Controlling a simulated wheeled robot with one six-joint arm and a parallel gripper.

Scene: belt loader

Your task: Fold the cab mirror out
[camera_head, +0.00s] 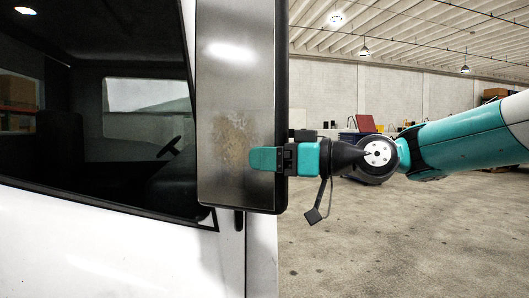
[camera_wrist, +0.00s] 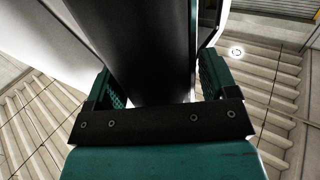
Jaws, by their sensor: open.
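The cab mirror (camera_head: 236,100) is a tall panel with a dark frame and a smudged, shiny face, upright in front of the cab door's rear window area. My gripper (camera_head: 266,159) is at its lower right edge, with one teal finger in front of the glass. In the wrist view, the dark mirror edge (camera_wrist: 150,45) runs between the two fingers of my open gripper (camera_wrist: 158,82). A gap shows between the mirror and the right finger; I cannot tell whether the left finger touches it. The other finger is hidden behind the mirror in the head view.
The white cab door (camera_head: 110,250) and its dark window (camera_head: 100,110) are close on the left. A steering wheel (camera_head: 170,147) shows inside. The concrete floor (camera_head: 400,240) to the right is open, with goods far back by the wall.

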